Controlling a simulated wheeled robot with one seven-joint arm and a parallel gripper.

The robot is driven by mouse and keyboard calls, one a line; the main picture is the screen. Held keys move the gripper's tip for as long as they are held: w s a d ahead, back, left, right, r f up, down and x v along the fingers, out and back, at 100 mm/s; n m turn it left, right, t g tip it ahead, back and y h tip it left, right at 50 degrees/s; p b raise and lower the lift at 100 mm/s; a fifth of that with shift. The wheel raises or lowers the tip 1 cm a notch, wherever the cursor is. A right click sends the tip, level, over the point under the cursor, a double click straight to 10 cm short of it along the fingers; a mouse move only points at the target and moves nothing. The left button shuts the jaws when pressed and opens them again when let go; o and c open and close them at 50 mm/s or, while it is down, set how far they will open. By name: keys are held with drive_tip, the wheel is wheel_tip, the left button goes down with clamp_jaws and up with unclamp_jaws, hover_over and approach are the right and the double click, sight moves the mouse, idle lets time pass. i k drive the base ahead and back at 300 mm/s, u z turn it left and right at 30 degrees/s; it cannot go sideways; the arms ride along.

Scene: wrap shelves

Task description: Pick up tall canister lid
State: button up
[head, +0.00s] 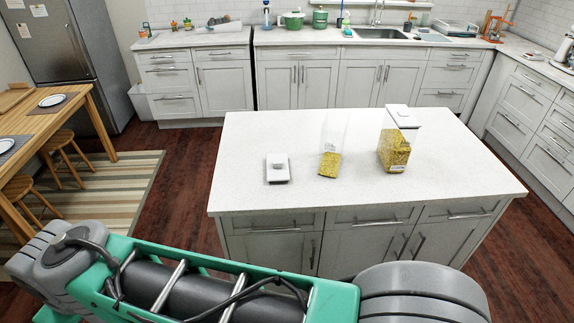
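A small white square lid (278,168) with a raised handle lies on the white island top, left of the containers. To its right stands a tall clear canister (330,160) with yellow contents at the bottom and no lid visible on it. Further right is a wider clear canister (395,150) with yellow contents and a white lid (402,116) on top. My gripper is not in view; only green and grey links of my arm show along the bottom.
The white island (470,185) has free room around the lid and in front of the containers. A dining table (72,108) with stools stands at the left. Cabinets and a counter (215,38) with a sink run along the back and right.

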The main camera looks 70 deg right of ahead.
sight(274, 175)
drive_tip(key=z, duration=0.85)
drive_tip(key=i, duration=0.75)
drive_tip(key=z, duration=1.05)
drive_tip(key=i, duration=0.3)
drive_tip(key=z, duration=0.3)
